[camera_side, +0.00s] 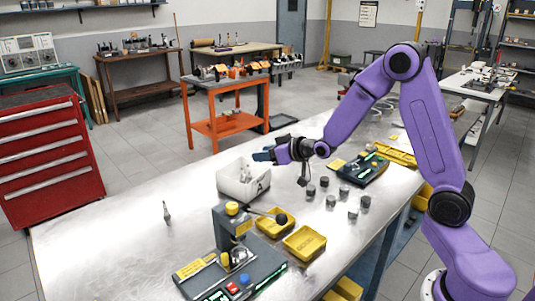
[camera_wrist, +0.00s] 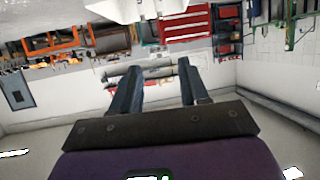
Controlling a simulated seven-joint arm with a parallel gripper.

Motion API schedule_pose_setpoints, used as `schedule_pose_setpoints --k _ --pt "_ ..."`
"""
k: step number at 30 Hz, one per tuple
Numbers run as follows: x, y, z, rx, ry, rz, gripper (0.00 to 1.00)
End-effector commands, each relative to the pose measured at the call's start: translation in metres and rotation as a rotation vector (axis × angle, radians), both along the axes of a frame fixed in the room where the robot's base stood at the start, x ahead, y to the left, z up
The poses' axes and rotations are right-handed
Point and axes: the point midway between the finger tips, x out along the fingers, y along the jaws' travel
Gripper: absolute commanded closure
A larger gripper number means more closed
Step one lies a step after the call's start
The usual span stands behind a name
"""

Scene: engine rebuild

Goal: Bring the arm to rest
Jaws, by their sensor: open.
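My purple arm reaches left over the metal table. My gripper (camera_side: 264,155) points left, level with or just above the back rim of the white bin marked A (camera_side: 232,189). I cannot tell the exact gap between them. In the wrist view my gripper (camera_wrist: 156,72) shows two dark fingers set apart with nothing held between them. A white shape, likely the same bin, shows at the top edge of the wrist view (camera_wrist: 120,12). Small light parts lie inside the bin.
Several dark cylindrical parts (camera_side: 331,201) stand on the table (camera_side: 120,225) right of the bin. Yellow trays (camera_side: 304,243) and a press-like fixture (camera_side: 232,225) are in front. A small pointed part (camera_side: 166,212) stands alone at left, with bare table around it.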

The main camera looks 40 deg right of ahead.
Motion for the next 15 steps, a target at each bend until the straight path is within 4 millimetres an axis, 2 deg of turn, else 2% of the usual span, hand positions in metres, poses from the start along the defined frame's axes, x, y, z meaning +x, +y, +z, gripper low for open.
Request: schedule_pose_setpoints --k 15 --pt "-0.0076 0.0022 0.0037 0.004 0.009 0.003 0.55"
